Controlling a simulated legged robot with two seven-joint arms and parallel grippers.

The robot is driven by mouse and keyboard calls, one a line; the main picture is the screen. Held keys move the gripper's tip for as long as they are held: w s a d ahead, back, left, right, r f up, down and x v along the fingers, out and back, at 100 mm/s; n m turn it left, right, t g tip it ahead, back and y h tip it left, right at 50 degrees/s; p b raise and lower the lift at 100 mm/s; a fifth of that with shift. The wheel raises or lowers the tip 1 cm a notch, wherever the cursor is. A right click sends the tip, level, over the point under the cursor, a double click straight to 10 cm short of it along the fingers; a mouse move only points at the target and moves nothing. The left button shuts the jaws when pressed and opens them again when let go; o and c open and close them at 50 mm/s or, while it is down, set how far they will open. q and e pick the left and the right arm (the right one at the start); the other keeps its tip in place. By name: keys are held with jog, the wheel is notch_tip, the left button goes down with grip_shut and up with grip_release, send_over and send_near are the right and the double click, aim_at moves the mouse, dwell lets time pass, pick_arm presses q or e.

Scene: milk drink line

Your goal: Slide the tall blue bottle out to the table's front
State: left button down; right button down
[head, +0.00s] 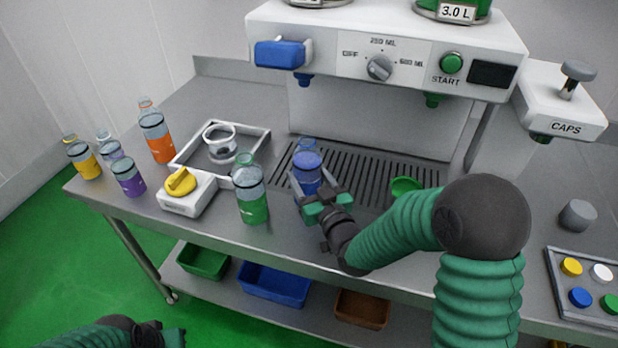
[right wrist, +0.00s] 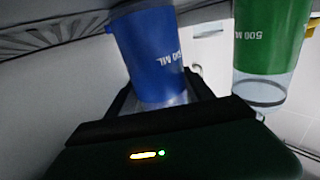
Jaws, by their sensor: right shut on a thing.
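The tall blue bottle (head: 308,172) stands upright at the front edge of the slatted drain grate, with a clear neck above its blue body. My right gripper (head: 322,197) reaches it from the front right and is shut on it low on the body. In the right wrist view the blue bottle (right wrist: 152,55) sits between the fingers, its 500 ML marking upside down. My left gripper (head: 172,337) is at the bottom left edge, low and away from the table; its jaws are not clear.
A green bottle (head: 251,195) stands just left of the blue one, also in the right wrist view (right wrist: 268,45). A yellow-knobbed white box (head: 184,195) and orange, purple and yellow bottles stand farther left. A green cap-like object (head: 405,186) lies right on the grate. The dispenser (head: 380,60) overhangs behind.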

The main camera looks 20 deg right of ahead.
jog(key=shift+w, duration=0.2)
jog(key=shift+s+f, duration=0.1)
jog(key=shift+s, duration=0.15)
jog(key=s, duration=0.2)
jog(key=s+a, duration=0.1)
jog(key=s, duration=0.2)
jog(key=shift+s+a+b, duration=0.2)
jog(key=shift+s+b, duration=0.1)
jog(key=shift+b, duration=0.05)
